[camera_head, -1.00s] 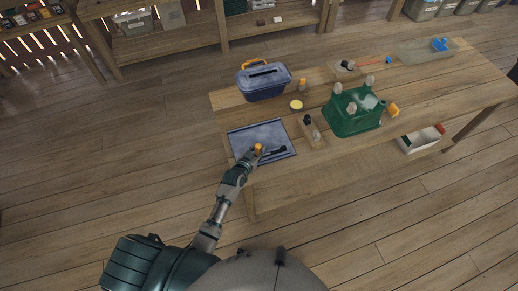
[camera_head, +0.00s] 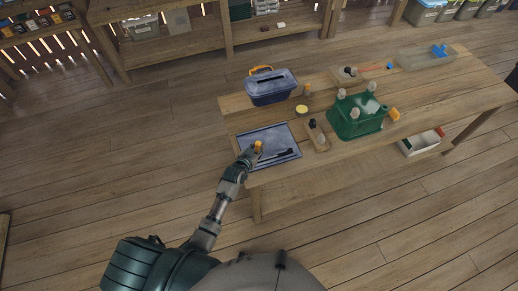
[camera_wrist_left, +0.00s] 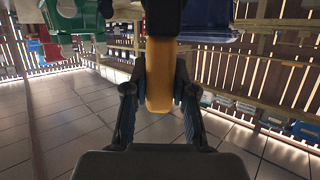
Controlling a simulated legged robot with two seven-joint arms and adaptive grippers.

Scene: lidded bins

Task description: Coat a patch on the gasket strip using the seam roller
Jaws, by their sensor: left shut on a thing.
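My left gripper (camera_head: 255,150) is over the left part of a blue-grey tray (camera_head: 262,134) at the near left of the table. It is shut on an orange handle (camera_head: 259,146), which I take to be the seam roller. In the left wrist view the handle (camera_wrist_left: 160,75) stands between the two fingers, with a dark part above it. A thin dark strip (camera_head: 280,154), likely the gasket strip, lies on the tray just right of the gripper. I cannot tell whether the roller touches it. My right gripper is not in view.
A blue lidded bin with an orange handle (camera_head: 272,88) stands behind the tray. A yellow round thing (camera_head: 301,108), a small wooden tray with a bottle (camera_head: 318,136) and an upturned green bin (camera_head: 352,122) stand to the right. A clear bin (camera_head: 420,60) is at the far right.

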